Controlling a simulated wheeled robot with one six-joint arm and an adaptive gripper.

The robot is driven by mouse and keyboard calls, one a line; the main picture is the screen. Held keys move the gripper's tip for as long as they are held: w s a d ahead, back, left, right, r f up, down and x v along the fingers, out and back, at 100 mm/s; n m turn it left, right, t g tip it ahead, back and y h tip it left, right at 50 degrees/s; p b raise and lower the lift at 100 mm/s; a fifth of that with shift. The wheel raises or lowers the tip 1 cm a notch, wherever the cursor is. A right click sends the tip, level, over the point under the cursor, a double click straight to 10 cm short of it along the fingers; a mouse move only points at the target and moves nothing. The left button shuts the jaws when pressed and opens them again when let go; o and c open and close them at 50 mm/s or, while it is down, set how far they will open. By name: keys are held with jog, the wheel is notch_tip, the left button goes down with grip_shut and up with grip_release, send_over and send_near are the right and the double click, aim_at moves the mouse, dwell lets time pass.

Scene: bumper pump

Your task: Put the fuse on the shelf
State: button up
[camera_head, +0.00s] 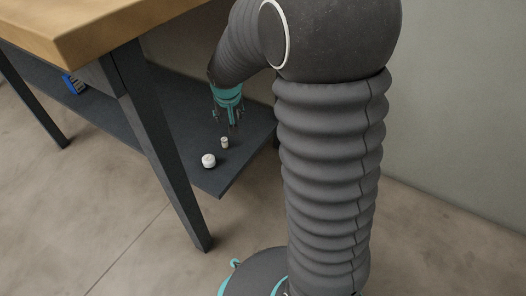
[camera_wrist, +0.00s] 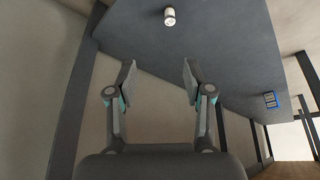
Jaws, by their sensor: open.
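Two small pale objects sit on the dark lower shelf (camera_head: 250,150) near its front corner: a small upright cylinder (camera_head: 225,142), which may be the fuse, and a wider, rounder white piece (camera_head: 208,161). My gripper (camera_head: 231,121) is above the shelf, just over and behind the cylinder and apart from it. In the wrist view my gripper (camera_wrist: 158,75) is open, with nothing between its fingers. One small white-ended cylinder (camera_wrist: 169,16) shows beyond the fingertips on the shelf surface (camera_wrist: 215,45); I cannot tell which of the two it is.
A wooden tabletop (camera_head: 100,30) overhangs the shelf, with a dark table leg (camera_head: 160,150) at the front. A blue-edged item (camera_head: 74,83) lies farther left on the shelf, also visible in the wrist view (camera_wrist: 270,100). A bare wall (camera_head: 460,120) stands at the right.

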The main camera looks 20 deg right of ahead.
jog(key=s+r, duration=0.4)
jog(key=s, duration=0.5)
jog(key=s+r+n, duration=0.1)
jog(key=s+r, duration=0.3)
jog(key=s, duration=0.6)
jog(key=s+r, duration=0.5)
jog(key=s, duration=0.4)
jog(key=shift+s+a+n+t+y, duration=0.25)
jog(key=shift+s+n+t+y, duration=0.05)
jog(key=shift+s+t+y, duration=0.1)
